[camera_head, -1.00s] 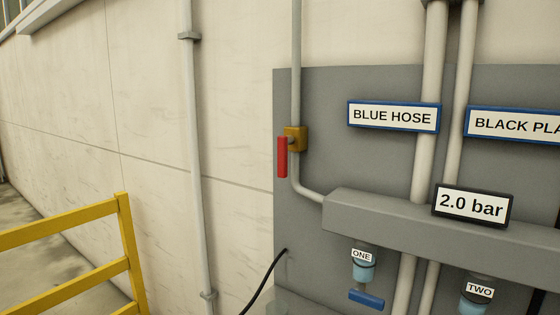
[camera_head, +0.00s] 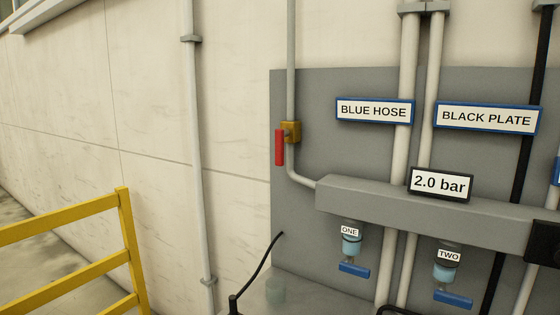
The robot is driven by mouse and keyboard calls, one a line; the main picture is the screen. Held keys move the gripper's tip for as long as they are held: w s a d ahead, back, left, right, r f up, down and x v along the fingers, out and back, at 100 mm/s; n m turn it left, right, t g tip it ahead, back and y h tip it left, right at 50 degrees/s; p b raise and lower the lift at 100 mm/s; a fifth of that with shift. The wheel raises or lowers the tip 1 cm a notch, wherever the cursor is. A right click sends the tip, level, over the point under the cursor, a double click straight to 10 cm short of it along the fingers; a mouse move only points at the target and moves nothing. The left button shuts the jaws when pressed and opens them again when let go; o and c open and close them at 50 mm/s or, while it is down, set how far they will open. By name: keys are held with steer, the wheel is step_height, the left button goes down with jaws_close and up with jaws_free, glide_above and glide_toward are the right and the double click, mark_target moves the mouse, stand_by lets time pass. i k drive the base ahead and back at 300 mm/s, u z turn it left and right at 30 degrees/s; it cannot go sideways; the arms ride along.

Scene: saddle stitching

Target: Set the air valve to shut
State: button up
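The air valve (camera_head: 291,132) is a small brass-yellow body on a thin grey pipe at the left edge of a grey wall panel. Its red lever (camera_head: 279,148) hangs straight down, parallel to the pipe. The pipe bends below the valve and runs into a grey manifold (camera_head: 400,200). A gauge display (camera_head: 440,184) on the manifold reads 2.0 bar. My gripper is not in view.
Signs read BLUE HOSE (camera_head: 374,111) and BLACK PLATE (camera_head: 487,117). Outlets ONE (camera_head: 351,240) and TWO (camera_head: 447,267), with blue handles, hang below the manifold. A black hose (camera_head: 257,270) rises at the lower middle. A yellow railing (camera_head: 125,245) stands at left.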

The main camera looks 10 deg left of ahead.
mark_target(280, 134)
steer(key=k, duration=0.95)
steer(key=u, duration=0.35)
steer(key=i, duration=0.5)
steer(key=u, duration=0.7)
steer(key=i, duration=0.55)
steer(key=u, duration=0.8)
steer(key=i, duration=1.1)
steer(key=u, duration=0.25)
